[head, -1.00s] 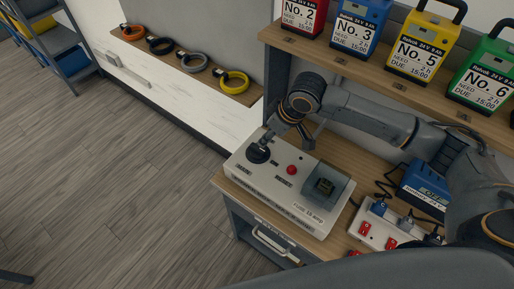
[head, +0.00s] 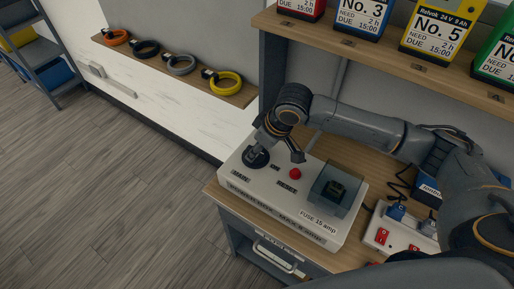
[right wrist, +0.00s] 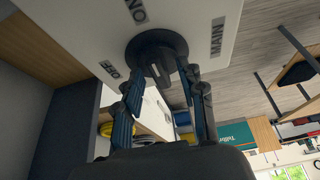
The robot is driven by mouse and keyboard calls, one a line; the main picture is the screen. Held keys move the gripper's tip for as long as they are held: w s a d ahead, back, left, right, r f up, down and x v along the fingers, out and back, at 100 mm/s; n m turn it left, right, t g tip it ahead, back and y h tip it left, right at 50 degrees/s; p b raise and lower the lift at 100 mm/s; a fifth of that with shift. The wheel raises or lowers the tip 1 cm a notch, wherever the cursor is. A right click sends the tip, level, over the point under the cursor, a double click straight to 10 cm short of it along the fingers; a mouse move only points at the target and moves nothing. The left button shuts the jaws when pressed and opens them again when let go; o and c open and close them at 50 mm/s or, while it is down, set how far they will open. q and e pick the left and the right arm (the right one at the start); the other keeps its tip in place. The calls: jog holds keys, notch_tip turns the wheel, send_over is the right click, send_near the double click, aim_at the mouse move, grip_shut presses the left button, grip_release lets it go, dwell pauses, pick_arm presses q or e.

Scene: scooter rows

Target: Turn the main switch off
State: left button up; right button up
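The main switch is a black round knob (head: 256,157) on the left of a white panel box (head: 282,204), beside a MAIN label. In the right wrist view the knob (right wrist: 157,50) has a raised grip bar, with ON, OFF and MAIN labels around it. My right gripper (head: 277,154) is over the knob end of the box. Its two fingers are apart, and in the right wrist view the fingertips (right wrist: 163,80) stand on either side of the grip bar. I cannot tell whether they touch it. My left gripper is not in view.
A red button (head: 295,174) and a clear-covered fuse housing (head: 337,190) sit right of the knob. A power strip (head: 402,232) with red switches and plugs is further right. Battery packs (head: 433,38) stand on the shelf above. Cable coils (head: 181,65) lie on the back left ledge.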

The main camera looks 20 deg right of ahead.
grip_shut()
